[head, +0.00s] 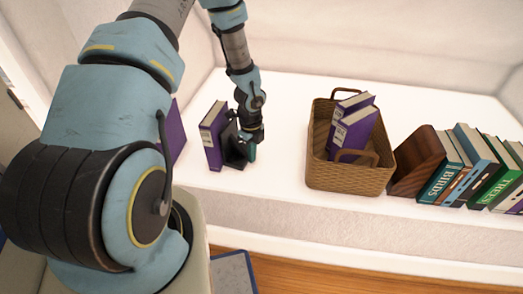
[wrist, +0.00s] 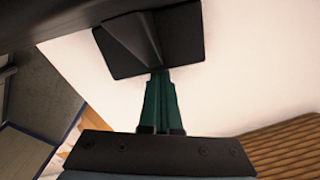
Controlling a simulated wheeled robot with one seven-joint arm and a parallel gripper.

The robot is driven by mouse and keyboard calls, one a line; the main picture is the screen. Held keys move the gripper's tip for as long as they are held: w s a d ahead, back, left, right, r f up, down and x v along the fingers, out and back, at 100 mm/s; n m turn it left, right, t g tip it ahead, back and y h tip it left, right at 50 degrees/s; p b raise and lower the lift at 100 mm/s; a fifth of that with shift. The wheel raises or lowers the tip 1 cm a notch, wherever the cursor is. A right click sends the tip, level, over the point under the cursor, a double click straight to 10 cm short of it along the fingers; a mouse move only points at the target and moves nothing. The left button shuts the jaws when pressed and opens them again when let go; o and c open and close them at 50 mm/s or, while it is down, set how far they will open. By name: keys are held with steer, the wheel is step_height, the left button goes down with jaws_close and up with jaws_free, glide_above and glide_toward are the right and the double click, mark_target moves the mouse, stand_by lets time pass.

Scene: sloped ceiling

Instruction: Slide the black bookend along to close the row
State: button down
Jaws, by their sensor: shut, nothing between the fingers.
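The black bookend (head: 233,156) stands on the white ledge, close against the right side of an upright purple book (head: 212,137). In the wrist view the bookend (wrist: 185,35) shows as a black plate with a sloped brace. My gripper (head: 250,153) is low at the bookend's right side, shut and empty. Its teal fingers (wrist: 159,85) point at the bookend in the wrist view, with tips at the plate's edge; I cannot tell whether they touch. Another purple book (head: 173,134) is left of this one, partly hidden by my arm.
A wicker basket (head: 350,177) with two purple books (head: 357,128) stands to the right. Beyond it a wooden bookend (head: 417,161) holds a row of several books (head: 473,165). The ledge (head: 283,170) is clear between my gripper and the basket.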

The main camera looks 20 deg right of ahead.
mark_target(202, 155)
steer(key=shift+w+a+p, duration=1.35)
steer(key=shift+w+a, duration=0.05)
steer(key=shift+a, duration=1.65)
steer(key=shift+w+a+p, duration=1.3)
steer(key=shift+w+a, duration=0.15)
steer(key=shift+a, duration=1.65)
steer(key=shift+w+a+p, duration=1.35)
steer(key=shift+w+a, duration=0.05)
steer(key=shift+a, duration=1.65)
steer(key=shift+d, duration=0.15)
steer(key=shift+s+d, duration=0.35)
steer(key=shift+d, duration=0.45)
step_height(202, 155, up, 10)
steer(key=p, duration=0.8)
steer(key=shift+d, duration=0.1)
